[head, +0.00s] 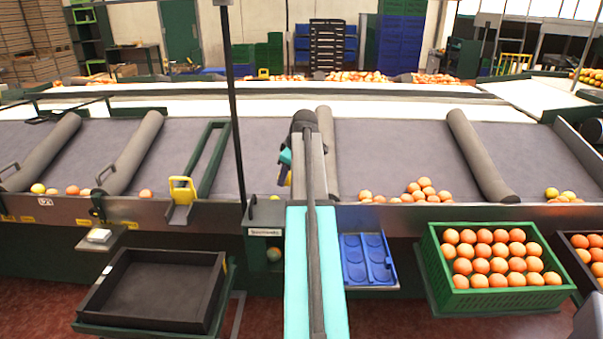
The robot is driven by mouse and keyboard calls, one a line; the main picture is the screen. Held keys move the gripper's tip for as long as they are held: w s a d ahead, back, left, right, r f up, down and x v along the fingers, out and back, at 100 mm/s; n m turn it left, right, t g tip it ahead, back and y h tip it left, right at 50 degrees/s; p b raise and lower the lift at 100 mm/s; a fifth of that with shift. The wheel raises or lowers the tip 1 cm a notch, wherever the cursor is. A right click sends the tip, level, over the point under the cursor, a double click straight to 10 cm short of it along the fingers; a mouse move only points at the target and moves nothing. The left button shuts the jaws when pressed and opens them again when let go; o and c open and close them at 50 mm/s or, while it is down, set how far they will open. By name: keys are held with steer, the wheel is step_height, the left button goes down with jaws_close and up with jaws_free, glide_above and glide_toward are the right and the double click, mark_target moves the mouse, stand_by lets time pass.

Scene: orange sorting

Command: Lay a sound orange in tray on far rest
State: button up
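Several oranges (425,190) lie in a loose heap at the near edge of the grey sloping belt, right of my arm. A few more oranges (72,190) lie at the left, with a yellowish fruit among them. A blue tray (347,283) with round hollows sits just right of my arm, below the belt's edge; its hollows look empty. A black tray (185,257) on a green stand at the lower left is empty. My gripper (285,178) is small and partly hidden beside my arm over the belt; its fingers and any hold are unclear.
A green crate (490,298) full of oranges stands at the right, with a dark crate (567,262) beyond it. Grey rollers (478,155) divide the belt. A yellow-handled green bar (183,190) and a dark post (236,110) stand left of my arm. A small box (264,232) holds a greenish fruit.

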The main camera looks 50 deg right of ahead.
steer(key=w+a, duration=0.4)
steer(key=a, duration=0.5)
steer(key=w+a, duration=0.4)
steer(key=a, duration=0.4)
steer(key=w+a+f+m+h+b, duration=0.1)
steer(key=w+a+m, duration=0.2)
steer(key=a, duration=3.8)
steer(key=shift+f, duration=0.15)
steer(key=shift+w+a, duration=0.1)
